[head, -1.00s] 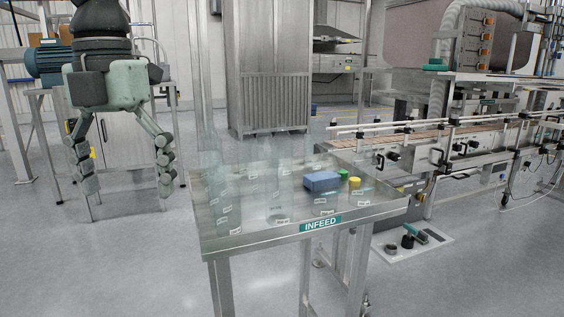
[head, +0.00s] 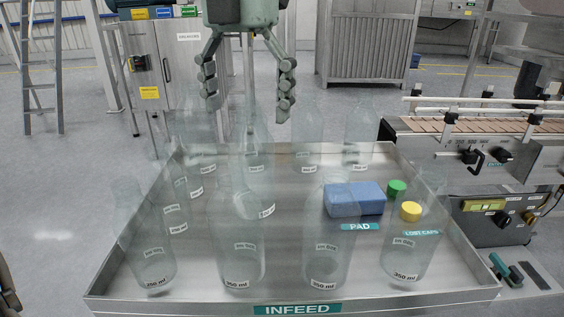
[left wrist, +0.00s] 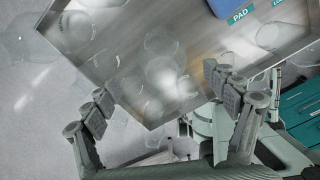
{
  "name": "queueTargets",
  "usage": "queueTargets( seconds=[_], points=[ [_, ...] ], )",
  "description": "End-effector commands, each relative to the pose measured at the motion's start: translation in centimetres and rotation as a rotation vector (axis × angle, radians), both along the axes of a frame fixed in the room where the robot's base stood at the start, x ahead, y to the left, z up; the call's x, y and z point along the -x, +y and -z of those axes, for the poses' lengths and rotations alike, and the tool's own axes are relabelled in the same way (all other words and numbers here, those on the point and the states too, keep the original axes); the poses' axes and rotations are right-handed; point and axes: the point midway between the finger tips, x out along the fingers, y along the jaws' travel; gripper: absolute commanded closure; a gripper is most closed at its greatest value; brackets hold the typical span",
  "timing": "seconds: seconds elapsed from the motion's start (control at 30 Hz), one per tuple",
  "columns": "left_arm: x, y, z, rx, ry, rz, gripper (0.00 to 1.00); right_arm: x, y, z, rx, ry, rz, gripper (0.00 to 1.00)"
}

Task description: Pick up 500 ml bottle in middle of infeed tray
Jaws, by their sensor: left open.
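The infeed tray (head: 185,301) is a shallow steel tray holding several clear, see-through bottles. A taller clear bottle (head: 250,180) stands upright near its middle; its label is too small to read surely. Front-row bottles, such as the front left one (head: 148,255), carry 350 ml labels. My left gripper (head: 246,105) points down, open and empty, over the far part of the tray, its fingers apart at either side of the tall bottle's neck in the picture. The left wrist view shows the open fingers (left wrist: 168,95) above faint round bottle outlines. My right gripper is not in view.
A blue pad (head: 355,198), a green cap (head: 396,187) and a yellow cap (head: 410,212) lie on the tray's right side. A conveyor (head: 480,130) stands to the right. A cabinet (head: 165,85) stands behind on the left.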

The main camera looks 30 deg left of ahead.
Motion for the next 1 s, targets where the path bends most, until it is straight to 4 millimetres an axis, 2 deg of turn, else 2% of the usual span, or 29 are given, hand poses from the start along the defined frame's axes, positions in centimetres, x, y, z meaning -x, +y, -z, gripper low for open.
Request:
queueTargets(
  seconds=[0.3, 0.6, 0.9, 1.0],
  points=[
    [0.0, -0.1, 3.1, -0.001, 0.004, 0.001, 0.14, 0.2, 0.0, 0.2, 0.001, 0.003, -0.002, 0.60],
    [-0.2, -0.3, 7.2, 0.001, 0.003, 0.001, 0.14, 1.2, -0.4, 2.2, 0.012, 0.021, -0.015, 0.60],
    [-0.2, -0.3, 7.8, 0.000, 0.000, 0.000, 0.14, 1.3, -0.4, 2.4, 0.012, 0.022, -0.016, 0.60],
    [-0.2, -0.3, 7.8, 0.000, 0.000, 0.000, 0.26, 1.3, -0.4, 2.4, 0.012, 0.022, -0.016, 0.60]
  ],
)
